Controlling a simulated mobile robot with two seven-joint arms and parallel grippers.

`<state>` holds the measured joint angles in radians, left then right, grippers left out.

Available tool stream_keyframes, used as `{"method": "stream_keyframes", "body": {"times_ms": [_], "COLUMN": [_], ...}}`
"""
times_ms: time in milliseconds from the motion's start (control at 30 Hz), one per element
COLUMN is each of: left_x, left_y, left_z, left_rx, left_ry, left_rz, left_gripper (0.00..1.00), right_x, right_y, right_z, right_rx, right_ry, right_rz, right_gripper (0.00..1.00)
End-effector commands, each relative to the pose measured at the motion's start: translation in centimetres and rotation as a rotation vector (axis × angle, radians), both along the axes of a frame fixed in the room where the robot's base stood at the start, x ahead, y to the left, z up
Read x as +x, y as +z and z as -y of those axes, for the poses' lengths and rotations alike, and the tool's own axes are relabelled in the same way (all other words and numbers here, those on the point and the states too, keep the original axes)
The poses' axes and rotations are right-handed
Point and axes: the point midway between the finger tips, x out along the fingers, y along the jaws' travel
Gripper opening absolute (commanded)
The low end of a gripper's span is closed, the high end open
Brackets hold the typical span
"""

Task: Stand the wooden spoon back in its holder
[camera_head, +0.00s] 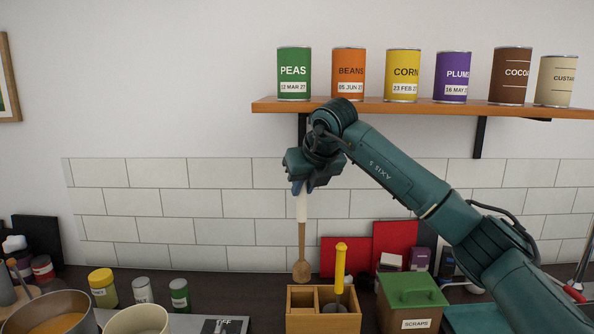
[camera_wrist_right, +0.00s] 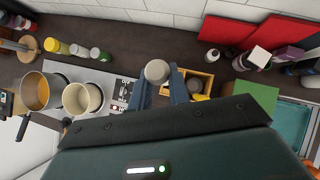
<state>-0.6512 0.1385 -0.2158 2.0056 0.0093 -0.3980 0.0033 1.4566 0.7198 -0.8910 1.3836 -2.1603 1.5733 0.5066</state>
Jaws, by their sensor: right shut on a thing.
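The wooden spoon (camera_head: 301,268) hangs upright with its bowl down and its pale handle end up. My right gripper (camera_head: 300,187) is shut on the handle. In the wrist view my right gripper's blue fingers (camera_wrist_right: 162,88) flank the spoon's round pale end (camera_wrist_right: 157,71). The wooden holder (camera_head: 323,323) stands on the counter below. The spoon's bowl is above the holder's left part, apart from it in the picture. A yellow-handled utensil (camera_head: 340,265) stands in the holder's right part. The holder also shows in the wrist view (camera_wrist_right: 210,80). My left gripper is not in view.
A green-lidded scraps box (camera_head: 410,292) stands right of the holder. Red boards (camera_head: 393,240) lean behind. Jars (camera_head: 142,290) and pots (camera_head: 48,315) are at left. A shelf (camera_head: 420,108) with several cans is above my right arm.

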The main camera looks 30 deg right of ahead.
Motion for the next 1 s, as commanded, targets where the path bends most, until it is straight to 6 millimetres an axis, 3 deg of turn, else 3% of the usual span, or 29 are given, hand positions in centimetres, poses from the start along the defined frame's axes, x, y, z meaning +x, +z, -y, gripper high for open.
{"method": "stream_keyframes", "body": {"times_ms": [33, 167, 333, 500, 700, 1000], "left_x": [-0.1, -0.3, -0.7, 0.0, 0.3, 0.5], "left_y": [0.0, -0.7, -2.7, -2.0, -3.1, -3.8], "left_z": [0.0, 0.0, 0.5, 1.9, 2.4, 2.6], "left_rx": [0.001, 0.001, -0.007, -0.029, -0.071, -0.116], "left_ry": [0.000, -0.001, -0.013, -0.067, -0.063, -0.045], "left_rz": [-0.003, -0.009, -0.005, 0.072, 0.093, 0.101], "left_gripper": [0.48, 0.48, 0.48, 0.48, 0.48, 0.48], "right_x": [0.1, 0.2, 0.2, 0.1, 0.1, 0.1], "right_y": [0.9, 0.5, -2.4, -6.4, -10.3, -12.9], "right_z": [0.4, 0.7, 0.7, 0.7, 0.6, 0.6], "right_rx": [0.003, 0.003, 0.001, 0.000, 0.000, 0.000], "right_ry": [-0.002, 0.000, 0.000, 0.001, 0.001, 0.001], "right_rz": [0.015, 0.020, 0.018, 0.013, 0.013, 0.012], "right_gripper": [0.00, 0.00, 0.00, 0.00, 0.00, 0.00]}}
